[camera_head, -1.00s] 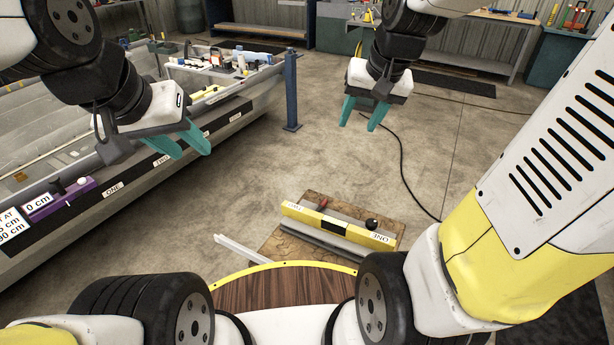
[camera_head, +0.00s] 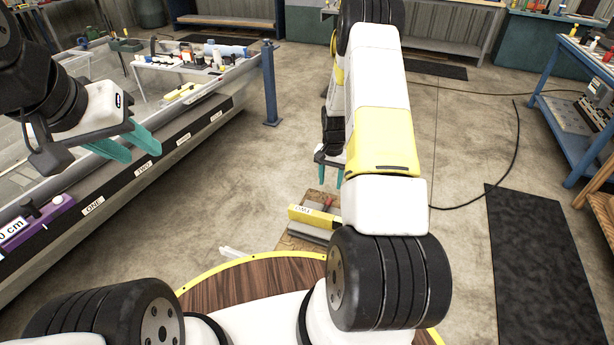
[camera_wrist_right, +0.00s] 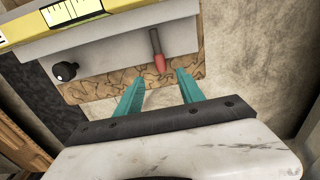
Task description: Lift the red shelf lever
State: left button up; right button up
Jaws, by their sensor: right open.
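The red-tipped lever (camera_wrist_right: 160,62) stands out from a grey shelf unit with a yellow front in the right wrist view. Its red tip also shows in the head view (camera_head: 328,202), low in the middle. My right gripper (camera_wrist_right: 160,76) is open. In the wrist view its teal fingertips lie on either side of the lever's tip; I cannot tell how far above it they are. In the head view, my right arm partly hides this gripper (camera_head: 328,174) and the unit. My left gripper (camera_head: 144,152) is open and empty, over the boat hull's side at left.
The yellow-fronted unit (camera_head: 308,215) lies on a wooden board. A black knob (camera_wrist_right: 65,72) is beside the lever. The boat hull (camera_head: 190,125) fills the left, with a blue post (camera_head: 270,85) nearby.

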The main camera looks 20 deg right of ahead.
aim_at(328, 201)
notch_tip(328, 201, down, 2)
jog(key=shift+f, duration=0.1)
notch_tip(328, 201, down, 7)
jog(key=shift+a+f, duration=0.1)
dwell(0.3)
grip_shut()
